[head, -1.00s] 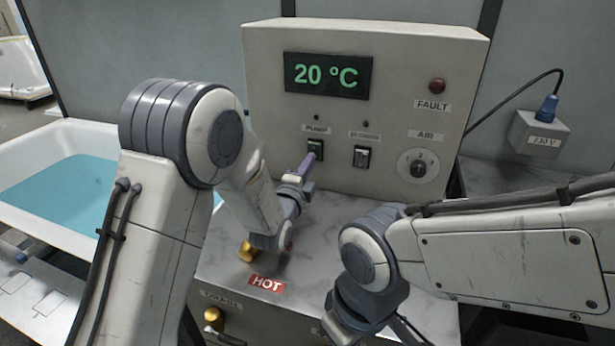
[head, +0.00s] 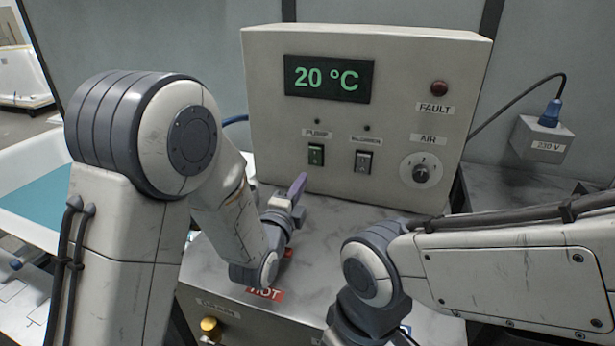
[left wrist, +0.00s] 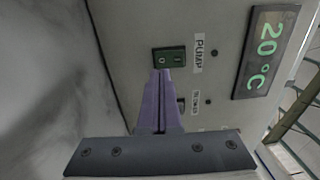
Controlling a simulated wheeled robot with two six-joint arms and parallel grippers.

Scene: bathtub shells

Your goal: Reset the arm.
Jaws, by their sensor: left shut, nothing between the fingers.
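My left arm comes in from the left in the head view. Its gripper (head: 298,188) has purple fingers and is shut and empty, a little in front of and below the green PUMP switch (head: 316,155) on the control box. In the left wrist view the closed fingers (left wrist: 162,75) point toward the PUMP switch (left wrist: 169,57), apparently with a gap between them. My right arm reaches in from the right, but its gripper lies outside the head view.
The beige control box (head: 450,70) shows 20 °C on its display (head: 329,78). It carries a second switch (head: 363,161), a red FAULT lamp (head: 439,88) and an AIR knob (head: 420,171). A brass knob (head: 209,325) sticks out in front.

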